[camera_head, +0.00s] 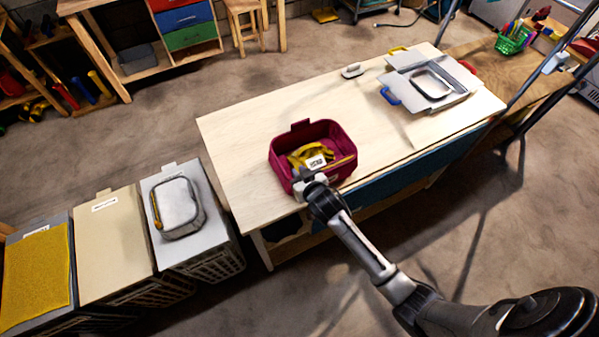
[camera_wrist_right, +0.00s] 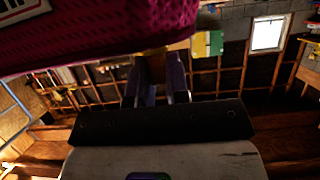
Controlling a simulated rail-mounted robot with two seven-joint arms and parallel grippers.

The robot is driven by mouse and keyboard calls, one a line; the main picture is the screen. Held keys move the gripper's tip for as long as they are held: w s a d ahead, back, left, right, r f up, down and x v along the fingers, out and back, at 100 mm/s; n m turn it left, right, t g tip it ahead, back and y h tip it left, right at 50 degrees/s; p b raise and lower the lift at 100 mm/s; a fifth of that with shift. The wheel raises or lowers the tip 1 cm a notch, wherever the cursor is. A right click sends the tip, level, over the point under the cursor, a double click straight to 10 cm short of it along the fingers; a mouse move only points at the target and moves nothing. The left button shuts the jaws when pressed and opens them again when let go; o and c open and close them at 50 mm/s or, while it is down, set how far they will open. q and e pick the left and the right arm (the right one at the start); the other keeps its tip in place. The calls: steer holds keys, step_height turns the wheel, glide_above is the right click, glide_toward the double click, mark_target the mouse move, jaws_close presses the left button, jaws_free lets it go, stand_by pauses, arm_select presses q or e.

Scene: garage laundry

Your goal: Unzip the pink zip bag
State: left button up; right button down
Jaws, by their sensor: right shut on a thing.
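The pink zip bag (camera_head: 283,172) stands near the front left edge of the wooden table. Its top looks open, showing a yellow item (camera_head: 305,153) and a white label (camera_head: 316,163) inside. A thin yellow strip runs along its right side. My right gripper (camera_head: 303,186) is at the bag's near side, by the rim. In the right wrist view, pink fabric (camera_wrist_right: 120,30) fills the upper left, and the fingers (camera_wrist_right: 158,82) are closed on a small yellow-brown piece beside it, apparently the zip pull. The exact grip is dark and partly hidden. My left gripper is out of view.
The table (camera_head: 240,130) is mostly clear in the middle. A small pale item (camera_head: 352,71) and grey boards with a grey zip case (camera_head: 432,84) lie farther right. Lidded bins (camera_head: 110,230) stand left of the table, one carrying another grey case (camera_head: 177,208).

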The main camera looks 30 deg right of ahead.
steer(key=c, duration=1.1)
jaws_free()
steer(key=shift+p+v, duration=0.3)
steer(key=shift+v, duration=6.6)
